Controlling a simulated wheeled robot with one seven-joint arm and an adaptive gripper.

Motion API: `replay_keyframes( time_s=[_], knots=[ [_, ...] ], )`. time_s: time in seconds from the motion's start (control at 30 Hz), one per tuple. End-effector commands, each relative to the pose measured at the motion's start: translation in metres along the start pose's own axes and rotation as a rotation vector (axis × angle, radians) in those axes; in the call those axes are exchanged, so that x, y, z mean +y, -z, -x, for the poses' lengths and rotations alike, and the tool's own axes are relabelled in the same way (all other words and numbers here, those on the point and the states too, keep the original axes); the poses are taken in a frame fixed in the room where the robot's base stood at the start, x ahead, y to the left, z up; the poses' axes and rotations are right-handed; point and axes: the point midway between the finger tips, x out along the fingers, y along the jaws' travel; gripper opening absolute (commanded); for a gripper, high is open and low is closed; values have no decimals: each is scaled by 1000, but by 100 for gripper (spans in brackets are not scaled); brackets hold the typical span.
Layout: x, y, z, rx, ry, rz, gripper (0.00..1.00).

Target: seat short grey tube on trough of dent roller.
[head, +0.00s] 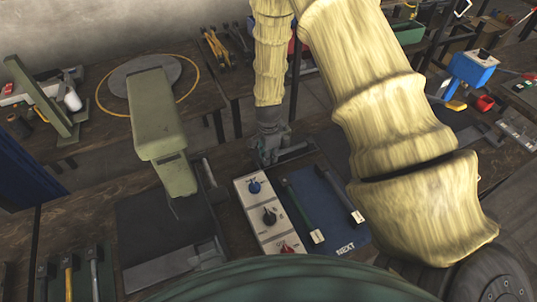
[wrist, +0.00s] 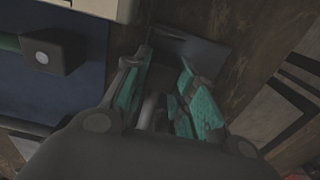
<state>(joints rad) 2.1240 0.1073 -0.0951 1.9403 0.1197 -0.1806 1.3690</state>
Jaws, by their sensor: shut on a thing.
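My gripper (head: 266,158) is low over the table behind the switch panel in the head view. In the wrist view my gripper (wrist: 164,78) has its two teal-padded fingers on either side of a short grey tube (wrist: 150,108), which it grips; much of the tube is in shadow. A dark grey angled piece (wrist: 190,44) lies just beyond the fingertips. It also shows beside my gripper in the head view (head: 298,152). I cannot tell whether it is the dent roller's trough, or whether the tube touches it. The tube is not distinguishable in the head view.
A white panel with knobs (head: 268,215) stands in front of my gripper. A blue mat marked NEXT (head: 325,215) holds long-handled tools. A green press (head: 158,115) stands to the left. My arm covers much of the right side. A blue machine (head: 472,70) stands farther right.

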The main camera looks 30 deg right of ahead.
Motion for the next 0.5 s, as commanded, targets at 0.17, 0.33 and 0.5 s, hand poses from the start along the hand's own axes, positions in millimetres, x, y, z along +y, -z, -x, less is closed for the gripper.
replay_keyframes(
  time_s=[0.17, 0.33, 0.5],
  knots=[
    [0, 0, -3, 0, 0, 0, 0],
    [0, 0, -3, 0, 0, 0, 0],
    [0, 0, -3, 0, 0, 0, 39]
  ],
)
